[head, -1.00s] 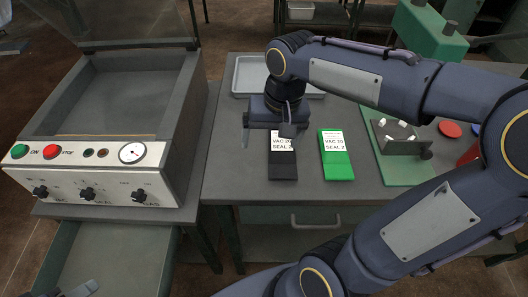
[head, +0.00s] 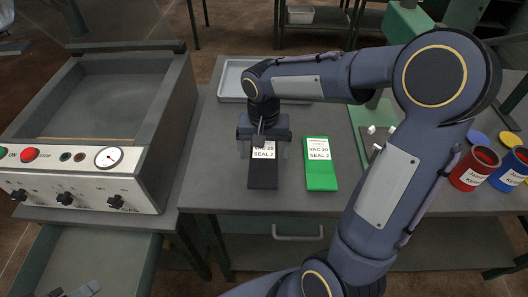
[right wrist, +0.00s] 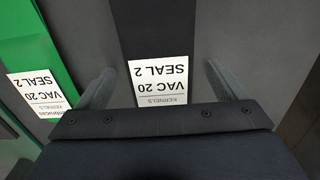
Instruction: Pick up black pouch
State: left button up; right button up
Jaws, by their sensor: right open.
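The black pouch (head: 263,177) lies flat on the grey table in the head view, with a white label reading VAC 20 SEAL 2. My right gripper (head: 263,149) is over its far end and hides part of it. In the right wrist view the black pouch (right wrist: 158,30) runs between the two spread fingers of my right gripper (right wrist: 160,70), with clear gaps on both sides. The gripper is open and empty. A small part of my left gripper (head: 82,290) shows at the bottom left edge; its jaws cannot be made out.
A green pouch (head: 320,176) lies close to the right of the black one. A grey tray (head: 229,82) is behind. The vacuum sealer (head: 85,170) with its lid raised stands left. Red (head: 474,168) and blue (head: 510,170) containers stand right.

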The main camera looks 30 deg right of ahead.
jog(key=c, duration=1.1)
jog(key=shift+r, duration=0.1)
